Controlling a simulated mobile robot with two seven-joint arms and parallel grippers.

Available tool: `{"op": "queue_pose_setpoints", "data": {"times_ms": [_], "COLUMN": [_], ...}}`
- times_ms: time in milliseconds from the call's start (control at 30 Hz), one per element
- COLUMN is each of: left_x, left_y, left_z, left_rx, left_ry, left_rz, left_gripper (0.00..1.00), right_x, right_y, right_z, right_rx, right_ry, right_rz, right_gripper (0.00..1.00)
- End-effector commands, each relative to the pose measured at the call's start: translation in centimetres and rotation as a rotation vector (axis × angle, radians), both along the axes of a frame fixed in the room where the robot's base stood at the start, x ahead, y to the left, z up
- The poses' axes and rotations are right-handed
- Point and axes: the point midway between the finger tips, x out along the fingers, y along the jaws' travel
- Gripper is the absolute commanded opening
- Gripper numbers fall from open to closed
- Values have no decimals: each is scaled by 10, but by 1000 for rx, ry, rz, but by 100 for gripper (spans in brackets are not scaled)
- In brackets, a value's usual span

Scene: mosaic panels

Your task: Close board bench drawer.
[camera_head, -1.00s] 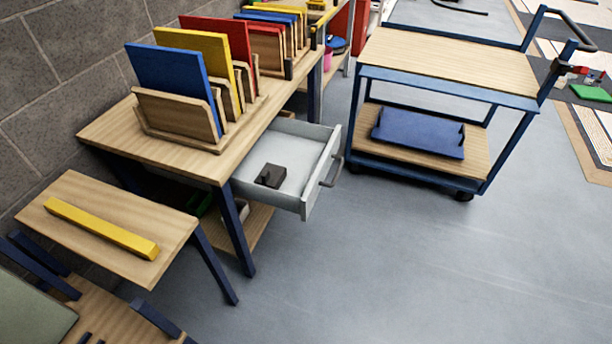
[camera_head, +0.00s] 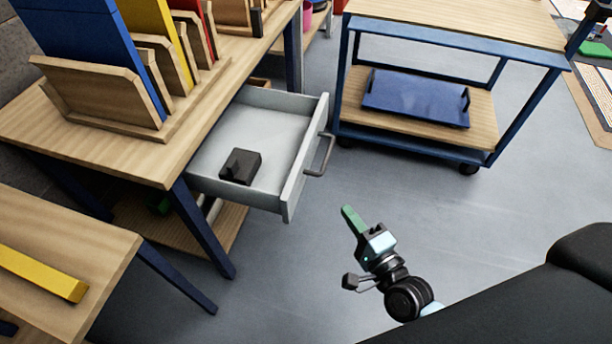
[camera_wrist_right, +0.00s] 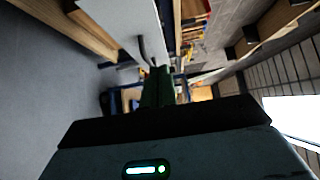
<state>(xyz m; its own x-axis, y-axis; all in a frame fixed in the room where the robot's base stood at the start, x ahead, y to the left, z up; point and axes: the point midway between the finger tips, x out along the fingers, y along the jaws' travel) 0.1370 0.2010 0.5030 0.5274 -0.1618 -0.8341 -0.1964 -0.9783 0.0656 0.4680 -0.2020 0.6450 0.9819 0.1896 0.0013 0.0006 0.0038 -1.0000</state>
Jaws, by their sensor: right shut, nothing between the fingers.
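The board bench drawer (camera_head: 262,133) is pulled out from under the bench top and stands open. Its front carries a grey bar handle (camera_head: 321,156). A small dark block-like object (camera_head: 241,166) lies inside it. My right gripper (camera_head: 348,217), with green fingers, is shut and empty. In the picture it is below and right of the drawer handle, apart from it. The right wrist view shows the green fingers (camera_wrist_right: 158,88) together, with the pale drawer front (camera_wrist_right: 118,22) and its handle ahead. My left gripper is out of view.
The bench (camera_head: 150,150) bears wooden racks with blue, yellow and red boards. A blue-framed cart (camera_head: 440,45) with a blue tray (camera_head: 416,97) stands behind and right of the drawer. A low table with a yellow bar (camera_head: 40,273) is at left. Floor before the drawer is clear.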

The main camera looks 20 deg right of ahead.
Motion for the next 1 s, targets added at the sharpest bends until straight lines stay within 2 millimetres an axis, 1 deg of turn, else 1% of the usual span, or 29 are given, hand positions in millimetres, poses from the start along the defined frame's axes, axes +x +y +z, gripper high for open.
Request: {"op": "queue_pose_setpoints", "data": {"times_ms": [167, 367, 500, 667, 700, 800, 1000], "left_x": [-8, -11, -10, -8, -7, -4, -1], "left_y": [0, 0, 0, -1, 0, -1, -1], "left_z": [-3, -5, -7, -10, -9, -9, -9], "left_rx": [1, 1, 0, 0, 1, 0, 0], "left_ry": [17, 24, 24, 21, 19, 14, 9], "left_rz": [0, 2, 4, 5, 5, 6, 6], "left_gripper": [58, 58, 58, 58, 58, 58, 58], "right_x": [13, 47, 73, 100, 103, 110, 119], "right_y": [2, 9, 14, 20, 27, 38, 50], "right_z": [1, 1, 1, 0, 0, 0, 0], "right_rx": [0, -1, -3, -3, 1, -1, -3], "right_ry": [-3, -3, -3, -1, 1, 1, 0], "right_rz": [-1, -1, -1, 0, 1, 0, 0], "right_gripper": [0, 0, 0, 0, 0, 0, 0]}}
